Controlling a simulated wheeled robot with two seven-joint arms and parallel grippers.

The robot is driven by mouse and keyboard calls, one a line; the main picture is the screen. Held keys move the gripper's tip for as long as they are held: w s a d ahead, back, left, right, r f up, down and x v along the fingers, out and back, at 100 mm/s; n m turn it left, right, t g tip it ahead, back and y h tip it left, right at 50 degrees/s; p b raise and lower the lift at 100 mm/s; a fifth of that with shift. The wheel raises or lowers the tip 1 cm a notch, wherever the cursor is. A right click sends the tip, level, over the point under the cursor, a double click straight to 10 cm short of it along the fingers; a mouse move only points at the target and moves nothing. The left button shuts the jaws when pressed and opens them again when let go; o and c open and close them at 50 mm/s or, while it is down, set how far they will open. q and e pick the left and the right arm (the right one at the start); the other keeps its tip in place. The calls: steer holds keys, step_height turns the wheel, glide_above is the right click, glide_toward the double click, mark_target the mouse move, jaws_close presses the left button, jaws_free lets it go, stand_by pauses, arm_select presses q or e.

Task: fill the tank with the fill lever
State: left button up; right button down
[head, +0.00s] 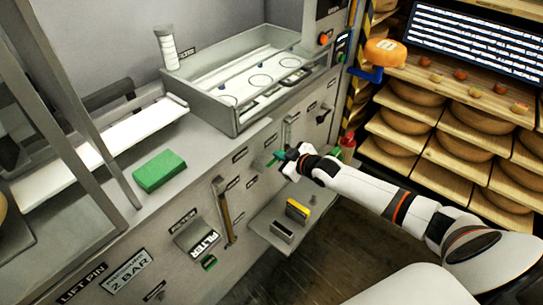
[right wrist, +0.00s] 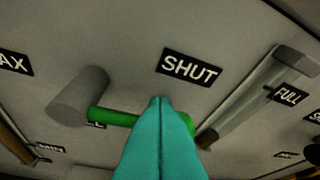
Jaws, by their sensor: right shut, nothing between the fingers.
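The fill lever (right wrist: 112,117) is a green bar on a grey round hub (right wrist: 78,97), on the grey panel in the right wrist view. It lies nearly level, below a SHUT label (right wrist: 189,67). My right gripper (right wrist: 158,103), with teal fingers, is shut and empty; its fingers cover the bar's far part. I cannot tell whether they touch it. In the head view the right gripper (head: 280,157) is at the front panel, below a metal basin (head: 236,127), perhaps the tank. A gauge-like strip (right wrist: 255,98) beside a FULL label is right of the fingers. My left gripper is out of view.
A green block (head: 159,171) lies on the counter at left. A small shelf (head: 268,236) with a yellow-topped block juts out below my right gripper. A hanging handle (head: 225,215) is left of it. Cheese racks (head: 460,163) stand at right.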

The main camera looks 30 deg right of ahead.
steer(key=shift+r, duration=0.15)
steer(key=r+p, duration=0.5)
steer(key=shift+w+a, duration=0.15)
steer(key=shift+w, duration=0.2)
steer(key=b, duration=0.2)
glide_toward(267, 139)
steer(key=s+d, duration=0.2)
steer(key=s, duration=0.2)
steer(key=shift+s+d+r, duration=0.25)
steer(key=shift+s+r, duration=0.2)
steer(key=shift+r, duration=0.1)
